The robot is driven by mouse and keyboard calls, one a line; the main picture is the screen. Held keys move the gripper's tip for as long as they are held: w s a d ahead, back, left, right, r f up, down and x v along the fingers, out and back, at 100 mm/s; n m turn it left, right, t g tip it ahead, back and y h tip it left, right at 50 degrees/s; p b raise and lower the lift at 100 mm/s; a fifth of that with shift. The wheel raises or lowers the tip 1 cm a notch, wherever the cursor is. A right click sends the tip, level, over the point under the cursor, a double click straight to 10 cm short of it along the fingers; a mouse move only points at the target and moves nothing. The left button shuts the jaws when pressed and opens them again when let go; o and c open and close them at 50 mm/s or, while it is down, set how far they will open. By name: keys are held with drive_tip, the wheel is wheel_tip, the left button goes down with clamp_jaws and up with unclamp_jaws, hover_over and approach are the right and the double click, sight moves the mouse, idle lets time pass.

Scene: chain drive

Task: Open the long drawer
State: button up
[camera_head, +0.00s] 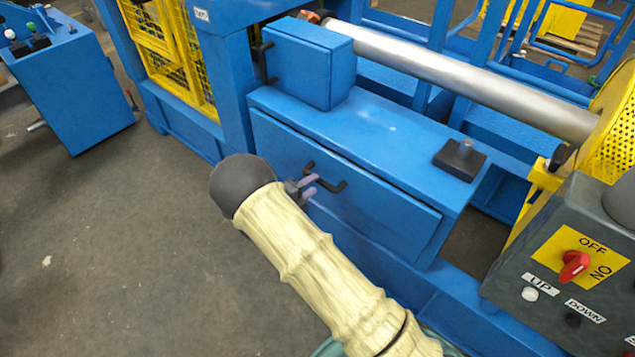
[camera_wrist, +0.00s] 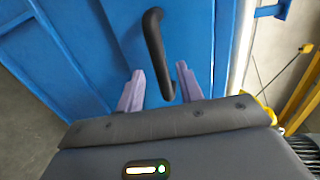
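The long blue drawer (camera_head: 360,205) is in the machine's front, below the flat blue top; it looks closed. Its black bar handle (camera_head: 335,186) sits near the middle of its face. My gripper (camera_head: 314,185) is at the handle, with its two pale purple fingers apart. In the wrist view, the handle (camera_wrist: 155,50) runs down from the top and its lower end comes between the open fingers (camera_wrist: 160,85). I cannot tell whether either finger touches the handle. My sleeved arm hides part of the floor and the machine's lower front.
A small blue box (camera_head: 305,65) with a black handle stands on the machine's left end. A steel roller (camera_head: 470,80) runs behind. A grey control box (camera_head: 570,270) with a red switch is at the right. The floor (camera_head: 110,230) at the left front is clear.

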sight(318, 181)
drive_tip(key=x, duration=0.4)
drive_tip(key=shift+d, duration=0.15)
clamp_jaws()
